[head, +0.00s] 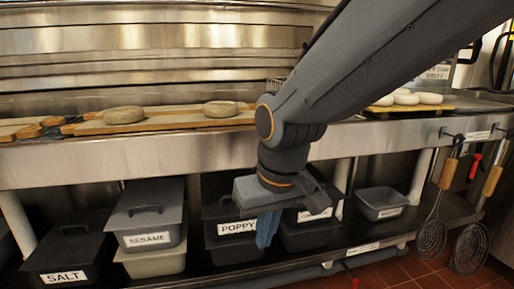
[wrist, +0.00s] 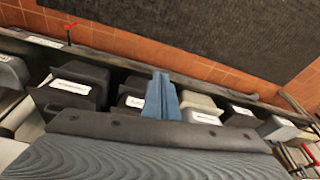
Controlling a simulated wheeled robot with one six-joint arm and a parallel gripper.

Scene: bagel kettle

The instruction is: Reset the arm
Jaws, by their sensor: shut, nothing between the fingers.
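My gripper (head: 266,230) hangs at the end of my arm in the middle of the head view, pointing down in front of the lower shelf. Its blue fingers are together with nothing between them. In the wrist view the shut fingers (wrist: 161,97) stand over the row of bins, seen from above. In the head view the arm crosses from the upper right and hides part of the counter and some bins.
Bagels (head: 124,115) lie on wooden boards on the steel counter (head: 110,160). Lidded bins, labelled SALT (head: 63,276), SESAME (head: 147,239) and POPPY (head: 237,227), stand below. Wire skimmers (head: 431,238) hang at right. Red tile floor (head: 420,272) lies in front.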

